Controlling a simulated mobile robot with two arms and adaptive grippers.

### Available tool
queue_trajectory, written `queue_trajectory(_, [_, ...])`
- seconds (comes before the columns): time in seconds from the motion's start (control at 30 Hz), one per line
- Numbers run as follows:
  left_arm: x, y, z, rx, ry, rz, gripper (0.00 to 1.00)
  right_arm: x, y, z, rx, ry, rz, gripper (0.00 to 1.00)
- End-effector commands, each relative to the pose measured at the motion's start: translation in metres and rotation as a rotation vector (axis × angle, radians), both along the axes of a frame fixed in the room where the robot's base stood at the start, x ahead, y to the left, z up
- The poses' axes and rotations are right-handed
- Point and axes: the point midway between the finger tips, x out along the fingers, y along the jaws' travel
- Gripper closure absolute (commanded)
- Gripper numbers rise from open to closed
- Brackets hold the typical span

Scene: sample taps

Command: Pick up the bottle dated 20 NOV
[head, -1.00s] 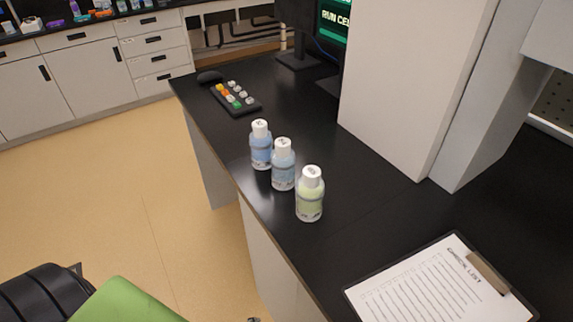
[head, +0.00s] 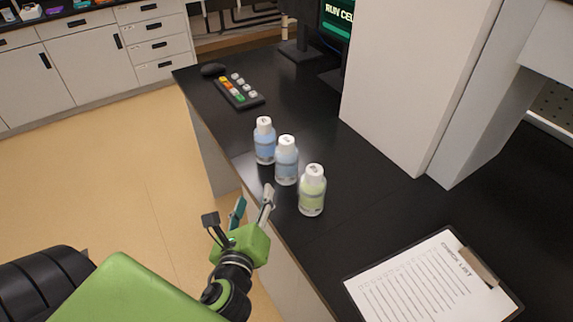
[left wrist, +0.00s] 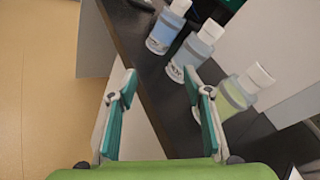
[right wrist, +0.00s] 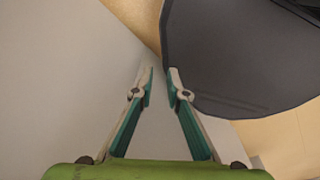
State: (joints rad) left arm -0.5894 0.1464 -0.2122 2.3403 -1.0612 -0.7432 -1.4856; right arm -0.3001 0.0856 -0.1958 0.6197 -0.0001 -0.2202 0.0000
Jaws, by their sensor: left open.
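Three white-capped bottles stand upright in a row along the edge of the black bench: a far blue one (head: 265,146), a middle blue one (head: 286,166) and a near yellow-green one (head: 312,194). The left wrist view also shows the far blue (left wrist: 164,32), middle blue (left wrist: 194,52) and yellow-green (left wrist: 234,96) bottles. Their dates are too small to read. My left gripper (head: 254,202) is open and empty, short of the bottles near the bench edge. My right gripper (right wrist: 161,72) shows only in its wrist view, its fingertips apart with nothing between them.
A clipboard with a checklist (head: 430,285) lies on the bench at the near right. A button pad (head: 240,92) and mouse (head: 213,70) lie at the far end. A white column (head: 405,90) stands behind the bottles. A dark rounded object (right wrist: 235,60) is near my right gripper.

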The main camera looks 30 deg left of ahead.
Motion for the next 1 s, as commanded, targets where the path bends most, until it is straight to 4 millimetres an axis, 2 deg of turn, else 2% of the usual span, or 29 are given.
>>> queue_trajectory(0.1, [0.007, -0.013, 0.025, 0.277, -0.003, -0.094, 0.54, 0.0, 0.0, 0.001, 0.0, -0.001, 0.0, 0.86])
queue_trajectory(0.3, [0.011, -0.03, 0.047, 0.56, -0.006, -0.175, 0.54, 0.0, 0.003, 0.001, 0.003, 0.0, 0.002, 0.86])
queue_trajectory(0.47, [0.022, -0.032, 0.054, 0.619, -0.008, -0.189, 0.54, 0.0, 0.009, 0.007, 0.01, -0.001, 0.003, 0.86])
queue_trajectory(0.8, [0.078, -0.017, 0.055, 0.615, -0.008, -0.186, 0.54, 0.0, 0.012, 0.026, 0.013, -0.001, 0.003, 0.86])
queue_trajectory(1.0, [0.095, -0.013, 0.052, 0.613, -0.006, -0.187, 0.54, 0.001, 0.01, 0.029, 0.011, -0.001, 0.003, 0.86])
